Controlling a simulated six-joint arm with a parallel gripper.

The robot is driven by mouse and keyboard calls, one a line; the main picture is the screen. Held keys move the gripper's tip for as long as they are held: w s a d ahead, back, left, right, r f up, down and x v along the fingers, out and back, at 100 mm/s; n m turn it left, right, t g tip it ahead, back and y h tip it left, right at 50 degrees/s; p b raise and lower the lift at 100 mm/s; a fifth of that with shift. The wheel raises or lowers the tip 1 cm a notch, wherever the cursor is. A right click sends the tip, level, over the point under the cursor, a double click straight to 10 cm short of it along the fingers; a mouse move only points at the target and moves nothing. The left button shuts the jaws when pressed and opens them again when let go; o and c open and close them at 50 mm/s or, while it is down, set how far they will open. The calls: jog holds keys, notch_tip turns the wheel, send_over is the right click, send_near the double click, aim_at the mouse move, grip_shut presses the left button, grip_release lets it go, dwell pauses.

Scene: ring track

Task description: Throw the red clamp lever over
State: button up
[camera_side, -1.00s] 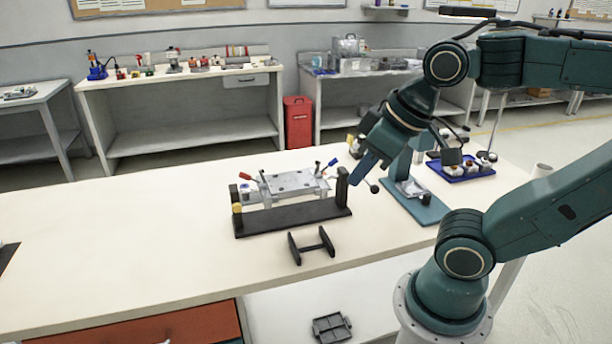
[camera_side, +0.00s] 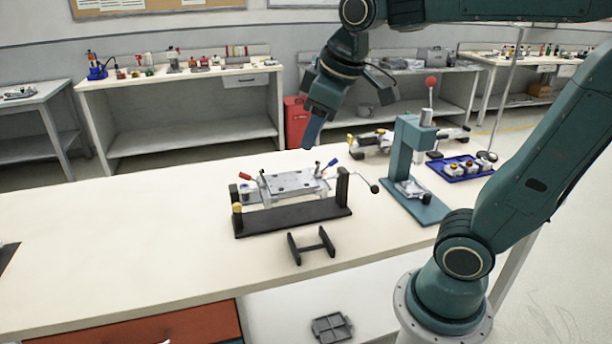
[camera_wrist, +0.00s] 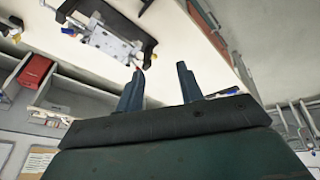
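The red clamp lever (camera_side: 245,176) sticks up at the left end of a grey plate fixture (camera_side: 290,183) on a dark base (camera_side: 291,218). A blue lever (camera_side: 331,163) sticks out at the fixture's right end. My gripper (camera_side: 312,138) is in the air above and behind the fixture, nearer its right end, fingers pointing down, apart from both levers. In the wrist view its two fingers (camera_wrist: 160,70) are spread with nothing between them. The fixture (camera_wrist: 112,40) shows there at top left; a small reddish tip by the left finger is too small to identify.
A black crank handle (camera_side: 372,186) juts from the fixture's right end. A teal press (camera_side: 408,165) with a red knob and a blue tray (camera_side: 462,168) stand to the right. A small black stand (camera_side: 311,246) lies in front.

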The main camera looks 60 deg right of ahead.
jog(key=w+d+n+g, duration=0.2)
jog(key=w+d+n, duration=0.15)
jog(key=w, duration=0.95)
jog(key=n+g, duration=0.1)
jog(key=n, duration=0.1)
send_over(249, 178)
jog(key=a, duration=0.2)
notch_tip(249, 178, down, 7)
jog(key=shift+a+h, duration=0.15)
jog(key=shift+h, duration=0.25)
jog(key=f, duration=0.4)
jog(key=w+d+f, duration=0.1)
jog(key=f, duration=0.8)
jog(key=shift+w+d+f, duration=0.15)
jog(key=shift+d+f, duration=0.15)
jog(key=shift+d, duration=0.05)
jog(key=shift+c, duration=0.3)
grip_shut()
